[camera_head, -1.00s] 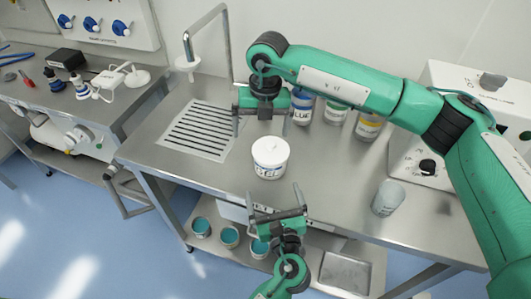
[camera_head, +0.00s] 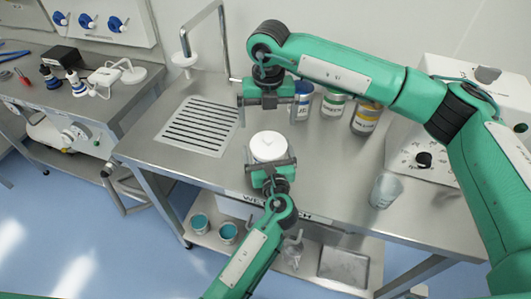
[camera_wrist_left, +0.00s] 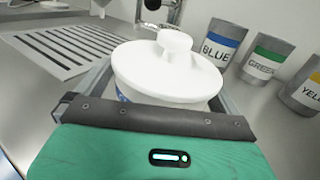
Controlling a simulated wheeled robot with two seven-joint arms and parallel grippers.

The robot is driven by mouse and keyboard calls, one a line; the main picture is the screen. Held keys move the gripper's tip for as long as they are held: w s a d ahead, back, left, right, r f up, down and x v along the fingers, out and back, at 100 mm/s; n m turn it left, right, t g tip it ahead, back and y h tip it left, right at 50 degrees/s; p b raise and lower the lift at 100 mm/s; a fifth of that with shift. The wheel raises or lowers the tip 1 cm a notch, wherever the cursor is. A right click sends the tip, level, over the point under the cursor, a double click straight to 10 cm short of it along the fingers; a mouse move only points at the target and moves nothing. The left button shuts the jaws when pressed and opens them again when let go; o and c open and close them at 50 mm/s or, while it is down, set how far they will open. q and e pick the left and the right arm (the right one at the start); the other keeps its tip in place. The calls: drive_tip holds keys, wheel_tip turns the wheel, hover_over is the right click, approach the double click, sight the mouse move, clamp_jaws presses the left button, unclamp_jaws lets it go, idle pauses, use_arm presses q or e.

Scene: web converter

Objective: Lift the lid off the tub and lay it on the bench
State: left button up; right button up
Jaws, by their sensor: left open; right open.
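The white tub's lid (camera_head: 268,144), round with a raised knob, sits on the tub on the steel bench (camera_head: 225,172). It also shows large in the left wrist view (camera_wrist_left: 167,68), with a bit of the tub's blue lettering (camera_wrist_left: 121,97) below its rim. My left gripper (camera_head: 269,155) is open at the tub's near side, with its fingers reaching along either side. I cannot tell whether they touch it. Most of the tub's body is hidden by the gripper. My right gripper (camera_head: 268,112) is open and empty, pointing down behind the tub.
Cans labelled BLUE (camera_wrist_left: 216,45), GREEN (camera_wrist_left: 265,58) and YELLOW (camera_wrist_left: 303,92) stand behind and to the right. A slotted drain plate (camera_head: 198,127) lies left, below a bent tap (camera_head: 222,40). A grey cup (camera_head: 385,190) stands right. The bench between tub and cup is bare.

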sight(268, 138)
use_arm(q)
drive_tip(key=shift+w, duration=0.25)
use_arm(e)
drive_tip(key=shift+d, duration=0.1)
drive_tip(key=shift+s, duration=0.1)
use_arm(q)
drive_tip(key=c, duration=1.3)
drive_tip(key=shift+o, duration=0.2)
use_arm(e)
drive_tip(key=n, duration=0.2)
drive_tip(key=r+n, duration=0.1)
drive_tip(key=n, duration=0.5)
drive_tip(key=r+n, duration=0.1)
drive_tip(key=n, duration=0.2)
drive_tip(key=shift+r, duration=0.15)
wheel_tip(268, 138, down, 10)
drive_tip(key=n, duration=1.2)
drive_tip(key=shift+r+n, duration=0.15)
drive_tip(key=shift+n, duration=0.25)
